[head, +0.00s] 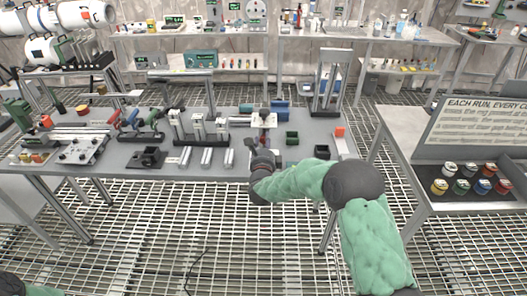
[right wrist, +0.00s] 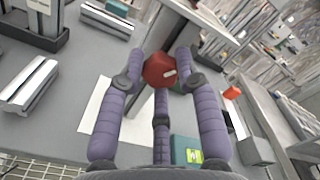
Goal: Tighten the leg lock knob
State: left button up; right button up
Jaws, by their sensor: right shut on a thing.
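The red knob (right wrist: 160,70) is a faceted, dark-red piece with a white pointer mark, in the upper middle of the right wrist view. It sits at a grey metal bar (right wrist: 196,14) that runs up past it. My right gripper (right wrist: 161,66) has its purple fingers closed around the knob from both sides, with a third finger below. In the head view my right gripper (head: 257,143) is at the front of the grey table, and its own wrist largely hides the knob.
A side table (head: 405,125) with a sign and several coloured jars (head: 461,186) stands at the right.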

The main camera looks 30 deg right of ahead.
jog(key=shift+f+m+b, duration=0.2)
jog(key=shift+m+b, duration=0.4)
jog(key=shift+m, duration=0.3)
jog(key=shift+r+m, duration=0.1)
jog(key=shift+m, duration=0.8)
jog(key=m, duration=0.4)
jog(key=shift+r+m, duration=0.15)
jog(key=shift+m, duration=0.15)
jog(key=shift+d+m, duration=0.1)
jog(key=shift+m, duration=1.7)
jog(key=shift+r, duration=0.1)
jog(key=o, duration=1.1)
jog(key=shift+o, duration=0.2)
